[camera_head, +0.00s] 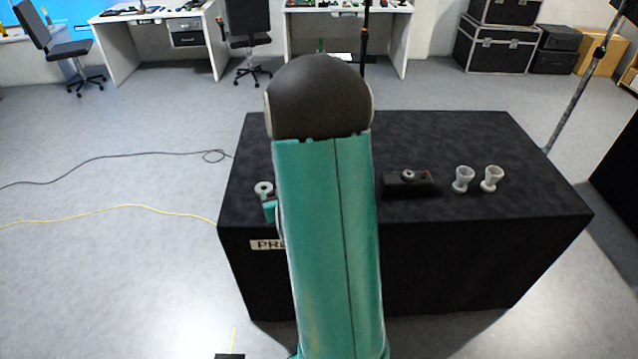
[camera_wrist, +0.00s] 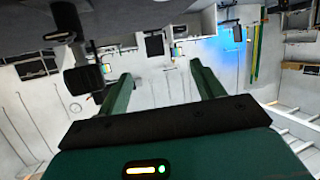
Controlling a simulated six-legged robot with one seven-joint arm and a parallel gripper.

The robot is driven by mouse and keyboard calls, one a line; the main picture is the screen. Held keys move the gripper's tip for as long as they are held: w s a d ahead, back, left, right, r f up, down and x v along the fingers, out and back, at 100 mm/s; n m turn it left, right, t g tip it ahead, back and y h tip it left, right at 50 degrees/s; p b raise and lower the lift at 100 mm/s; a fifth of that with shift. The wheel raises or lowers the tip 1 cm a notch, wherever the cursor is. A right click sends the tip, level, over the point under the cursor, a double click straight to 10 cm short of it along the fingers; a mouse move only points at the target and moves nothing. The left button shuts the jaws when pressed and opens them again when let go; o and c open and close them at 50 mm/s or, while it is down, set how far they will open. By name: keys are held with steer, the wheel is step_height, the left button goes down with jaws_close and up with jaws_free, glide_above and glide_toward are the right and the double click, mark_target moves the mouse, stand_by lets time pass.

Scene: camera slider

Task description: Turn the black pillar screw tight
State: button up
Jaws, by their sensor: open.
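I cannot make out the black pillar screw for certain in either view. A small black device (camera_head: 408,183) with a grey knob on top and a red spot lies on the black-covered table, just right of my arm. A small pale grey round piece (camera_head: 264,188) shows at my arm's left edge; I cannot tell what it belongs to. My gripper (camera_wrist: 163,75) shows in the wrist view with two green fingers wide apart and nothing between them. It points out at the room, away from the tabletop. In the head view my arm hides it and the middle of the table.
The black-covered table (camera_head: 480,135) has two grey cup-shaped pieces (camera_head: 463,179) (camera_head: 492,178) at right. Its far right top is clear. Cables (camera_head: 120,157) lie on the floor at left. A stand pole (camera_head: 575,100) is beyond the right edge. Desks and chairs are far back.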

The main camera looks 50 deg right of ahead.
steer(key=s+d+f+m+h, duration=0.4)
steer(key=s+d+f+h, duration=0.25)
steer(key=s+f, duration=0.4)
steer(key=shift+y, duration=0.35)
steer(key=x, duration=0.4)
steer(key=s+r+x, duration=0.1)
steer(key=x, duration=0.3)
steer(key=d+x, duration=0.1)
steer(key=x, duration=0.4)
steer(key=shift+s+d+r, duration=0.15)
steer(key=shift+s, duration=0.05)
steer(key=c, duration=1)
